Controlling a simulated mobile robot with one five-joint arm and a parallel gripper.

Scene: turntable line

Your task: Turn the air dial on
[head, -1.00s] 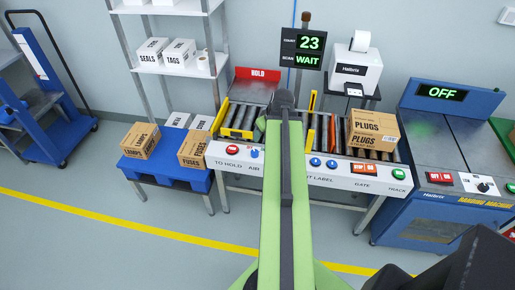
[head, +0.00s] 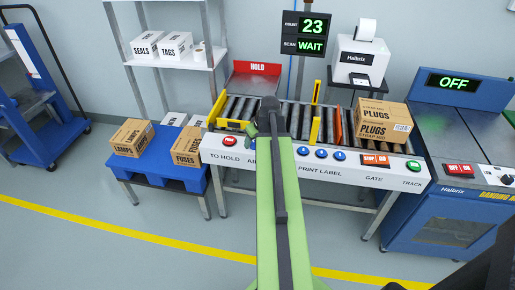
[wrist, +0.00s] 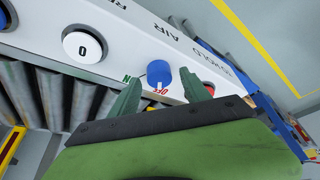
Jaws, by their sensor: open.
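The air dial (wrist: 158,73) is a round blue knob on the white control panel in the wrist view. The letters OFF show in red just below it and part of a green ON label to its left. Its white mark appears to point toward OFF. My gripper (wrist: 161,76) is open, its two green fingers on either side of the knob as seen here; I cannot tell whether they touch it. In the head view my gripper (head: 255,130) is over the panel by the AIR label, and my arm hides the dial.
The white panel (head: 225,153) carries a red button (head: 229,142) left of my gripper and several blue buttons (head: 321,153) to its right. A roller conveyor (head: 291,118) with a Plugs box (head: 375,122) lies behind. A blue pallet table (head: 155,165) stands left.

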